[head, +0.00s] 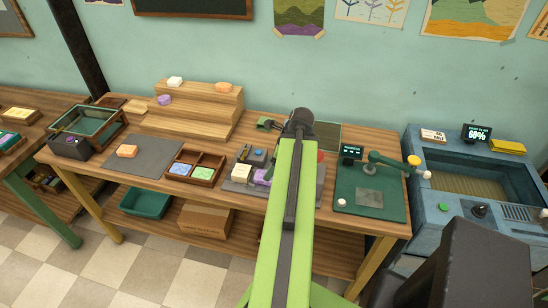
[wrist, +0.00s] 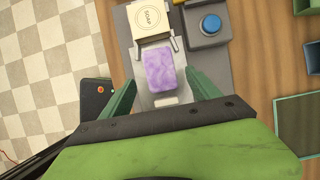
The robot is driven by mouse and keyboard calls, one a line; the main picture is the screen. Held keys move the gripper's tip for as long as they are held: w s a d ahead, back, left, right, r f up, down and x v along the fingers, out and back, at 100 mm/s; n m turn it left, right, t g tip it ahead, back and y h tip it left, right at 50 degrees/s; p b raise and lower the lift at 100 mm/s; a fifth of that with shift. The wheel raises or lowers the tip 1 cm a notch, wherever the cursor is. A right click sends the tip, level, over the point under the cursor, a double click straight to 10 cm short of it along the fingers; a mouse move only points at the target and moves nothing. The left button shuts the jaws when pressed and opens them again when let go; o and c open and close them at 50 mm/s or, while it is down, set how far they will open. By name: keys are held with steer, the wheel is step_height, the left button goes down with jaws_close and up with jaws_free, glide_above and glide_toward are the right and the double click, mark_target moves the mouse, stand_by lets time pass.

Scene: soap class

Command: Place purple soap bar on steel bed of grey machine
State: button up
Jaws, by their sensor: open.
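A pale metal plate (wrist: 168,101), seemingly the steel bed, shows at the bar's near edge. In the head view the purple bar (head: 263,176) shows beside my green arm, which covers part of the machine. My gripper (wrist: 160,80) is open, with one green finger on each side of the bar and visible gaps between. It is hidden in the head view.
A blue button (wrist: 209,24) sits on the machine's right. In the head view, a wooden sorting tray (head: 195,166) stands left of the machine and a green mat with a lamp-like device (head: 371,195) right. Another purple bar (head: 164,100) sits on the stepped shelf.

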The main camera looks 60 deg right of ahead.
steer(key=a+p+v, duration=0.1)
steer(key=p+v, duration=0.4)
steer(key=v, duration=0.2)
steer(key=shift+d+r, duration=0.2)
steer(key=shift+d, duration=0.35)
